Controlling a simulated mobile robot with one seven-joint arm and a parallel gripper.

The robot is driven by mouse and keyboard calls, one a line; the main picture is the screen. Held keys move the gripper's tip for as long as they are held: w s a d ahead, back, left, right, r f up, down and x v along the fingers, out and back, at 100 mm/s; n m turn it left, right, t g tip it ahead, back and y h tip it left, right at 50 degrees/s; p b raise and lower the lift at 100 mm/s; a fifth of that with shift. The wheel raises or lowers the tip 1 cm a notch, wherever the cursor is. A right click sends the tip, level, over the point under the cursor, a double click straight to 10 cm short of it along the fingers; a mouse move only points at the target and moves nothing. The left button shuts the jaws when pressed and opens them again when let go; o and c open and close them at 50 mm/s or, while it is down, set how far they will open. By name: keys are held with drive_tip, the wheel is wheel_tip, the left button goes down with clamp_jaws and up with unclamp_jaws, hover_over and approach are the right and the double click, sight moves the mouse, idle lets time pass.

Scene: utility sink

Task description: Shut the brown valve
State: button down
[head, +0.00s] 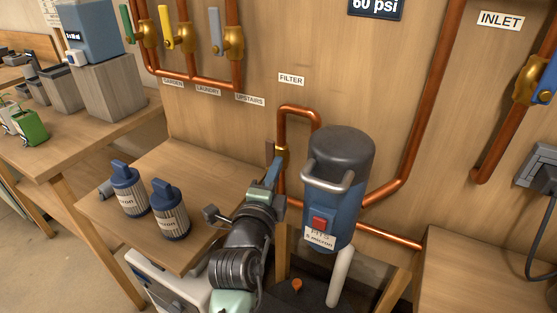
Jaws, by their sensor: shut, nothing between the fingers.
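The brown valve (270,151) is on the copper pipe to the left of the blue filter housing, below the FILTER label. Its brass body (282,155) sits on the vertical pipe run, and its narrow brown handle stands about upright, roughly along the pipe. My gripper (274,168) is just below and in front of the valve, with its fingers shut and empty. The fingertips overlap the lower part of the valve in the picture; I cannot tell whether they touch it. The lower end of the handle is partly hidden.
The blue filter housing (330,195) with a grey handle stands close right of my gripper. Green, yellow and grey valve handles (215,32) are higher up. A white pipe (340,275) is below the filter.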

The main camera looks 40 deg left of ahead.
sight(266, 149)
drive_tip(key=shift+x, duration=1.25)
drive_tip(key=shift+s+a+r+n, duration=0.1)
drive_tip(key=shift+a+r+n, duration=0.1)
drive_tip(key=shift+n, duration=0.3)
drive_tip(key=shift+s+a+r+n, duration=0.1)
drive_tip(key=shift+a+n, duration=0.15)
drive_tip(key=shift+n, duration=0.25)
drive_tip(key=shift+a+r+n+g, duration=0.15)
drive_tip(key=shift+a+n+g, duration=0.15)
drive_tip(key=shift+n, duration=0.3)
drive_tip(key=n, duration=0.1)
drive_tip(key=a+n+h, duration=0.1)
drive_tip(key=a+n, duration=0.1)
drive_tip(key=shift+s+r+n+g+p, duration=0.1)
drive_tip(key=shift+s+n+g+p, duration=0.2)
drive_tip(key=shift+n+g, duration=0.1)
drive_tip(key=shift+s+a+f+n+h+b, duration=0.15)
drive_tip(key=shift+a+f+n+h+b, duration=0.4)
drive_tip(key=shift+n, duration=0.9)
drive_tip(key=shift+s+a+f+n+h+p, duration=0.15)
drive_tip(key=shift+a+f+n+h, duration=0.15)
drive_tip(key=shift+a+n+h, duration=0.8)
drive_tip(key=shift+s+a+f+n+h+b, duration=0.15)
drive_tip(key=shift+a+f+n+h+b, duration=0.2)
drive_tip(key=shift+n, duration=1.4)
